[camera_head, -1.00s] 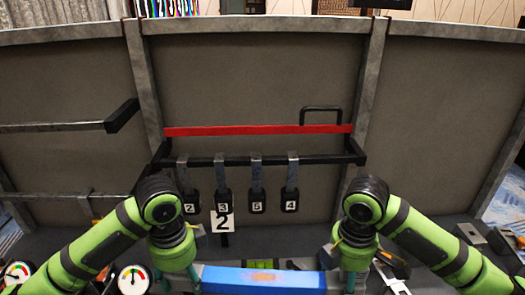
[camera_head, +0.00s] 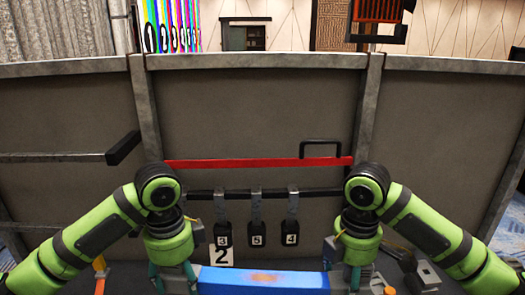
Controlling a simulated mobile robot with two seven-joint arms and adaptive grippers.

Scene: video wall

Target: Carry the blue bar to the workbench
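The blue bar (camera_head: 262,282) lies level across the bottom middle of the head view, with an orange-red patch at its centre. My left gripper (camera_head: 192,280) is at its left end and my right gripper (camera_head: 332,278) is at its right end. Both appear shut on the bar, which stays between them as the view shifts. The fingertips are partly hidden by the wrists and the lower picture edge. I cannot make out which surface is the workbench.
A grey panelled wall (camera_head: 250,110) stands ahead, with a red bar (camera_head: 230,162) and a black rail holding several numbered tags (camera_head: 257,240). A black arm (camera_head: 122,148) juts out at left. Tools (camera_head: 405,258) lie on a dark surface at right.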

